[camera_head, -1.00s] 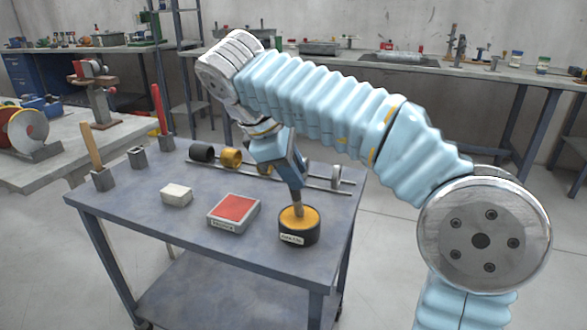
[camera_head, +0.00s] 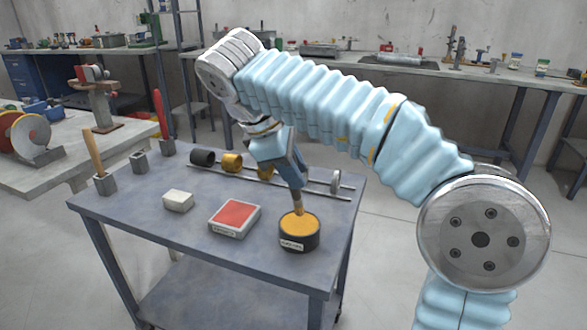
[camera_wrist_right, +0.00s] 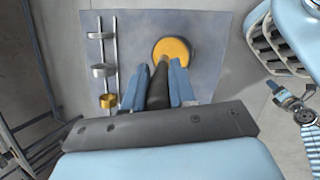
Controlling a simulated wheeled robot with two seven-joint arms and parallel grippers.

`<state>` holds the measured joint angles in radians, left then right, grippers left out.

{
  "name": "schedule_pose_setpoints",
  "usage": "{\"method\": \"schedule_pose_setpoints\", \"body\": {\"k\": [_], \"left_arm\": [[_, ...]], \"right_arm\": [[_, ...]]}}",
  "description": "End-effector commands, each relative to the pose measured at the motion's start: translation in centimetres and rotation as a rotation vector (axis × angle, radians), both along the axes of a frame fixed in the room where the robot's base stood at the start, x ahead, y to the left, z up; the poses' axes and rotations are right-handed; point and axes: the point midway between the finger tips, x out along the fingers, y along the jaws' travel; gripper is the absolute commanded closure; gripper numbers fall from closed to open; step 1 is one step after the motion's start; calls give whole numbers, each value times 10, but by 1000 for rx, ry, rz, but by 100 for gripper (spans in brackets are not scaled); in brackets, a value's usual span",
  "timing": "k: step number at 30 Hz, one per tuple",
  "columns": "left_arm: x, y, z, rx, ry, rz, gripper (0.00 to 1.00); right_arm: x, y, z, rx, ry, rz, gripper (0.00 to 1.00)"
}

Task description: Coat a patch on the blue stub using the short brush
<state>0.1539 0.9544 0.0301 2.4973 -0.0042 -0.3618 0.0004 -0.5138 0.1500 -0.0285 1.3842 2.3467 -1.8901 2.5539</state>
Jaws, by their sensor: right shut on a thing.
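My right gripper (camera_head: 297,184) points down over the pot (camera_head: 299,242) of ochre paste at the table's front right. It is shut on a short brush (camera_head: 298,207), whose lower end meets the paste. In the right wrist view the brush's dark handle (camera_wrist_right: 158,87) sits between the blue fingers, with the pot (camera_wrist_right: 173,50) beyond. How deep the bristles are is unclear. I cannot make out a blue stub; a dark stub (camera_head: 203,157), a yellow stub (camera_head: 231,162) and a grey ring (camera_head: 335,181) show on the rails. My arm and gripper hide part of the rails. My left gripper is out of view.
A red-topped pad (camera_head: 234,216) and a pale block (camera_head: 178,200) lie left of the pot. A wooden handle (camera_head: 93,151) and a red handle (camera_head: 160,112) stand in holders, with an empty-looking holder (camera_head: 139,162) between. The table's front left is clear.

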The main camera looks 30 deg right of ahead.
Motion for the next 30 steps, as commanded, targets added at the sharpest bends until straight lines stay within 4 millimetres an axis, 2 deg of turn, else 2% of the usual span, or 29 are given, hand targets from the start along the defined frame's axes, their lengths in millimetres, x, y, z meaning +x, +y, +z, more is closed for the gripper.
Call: {"method": "schedule_pose_setpoints", "body": {"k": [1, 8, 15, 30], "left_arm": [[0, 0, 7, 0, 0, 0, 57], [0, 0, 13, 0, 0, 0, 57], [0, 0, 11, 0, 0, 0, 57], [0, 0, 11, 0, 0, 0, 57]], "right_arm": [[0, 0, 8, 0, 0, 0, 100], [0, 0, 28, 1, -2, 0, 100], [0, 0, 45, 0, -2, 0, 100], [0, 0, 49, 0, -1, 1, 100]]}}
